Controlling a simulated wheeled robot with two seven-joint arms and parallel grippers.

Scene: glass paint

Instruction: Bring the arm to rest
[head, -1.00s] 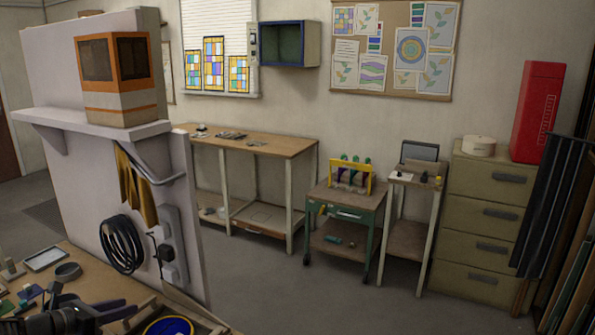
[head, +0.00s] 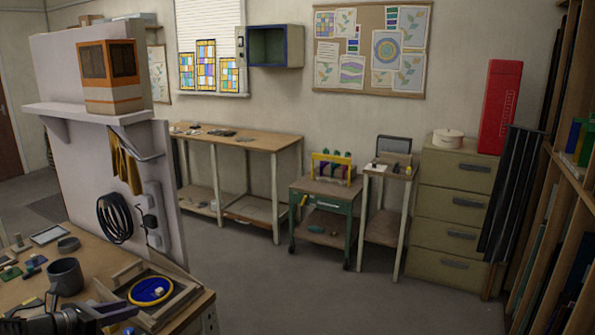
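My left gripper (head: 112,313) shows at the lower left, low over the near edge of the wooden workbench (head: 95,262). It is dark with purple parts, and the picture's bottom edge cuts off my arm. Its fingers are too small and dark to tell whether they are open or shut. A dark grey mug (head: 66,276) stands just behind it. A blue disc with a yellow ring (head: 151,290) lies in a wooden frame right of the gripper. My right gripper is not in view.
A white partition with a shelf (head: 85,110) rises behind the bench. Open grey floor (head: 270,290) lies to the right. A green cart (head: 325,205), a small side table, a drawer cabinet (head: 455,215) and a long worktable line the far wall. A rack (head: 560,200) stands at the right.

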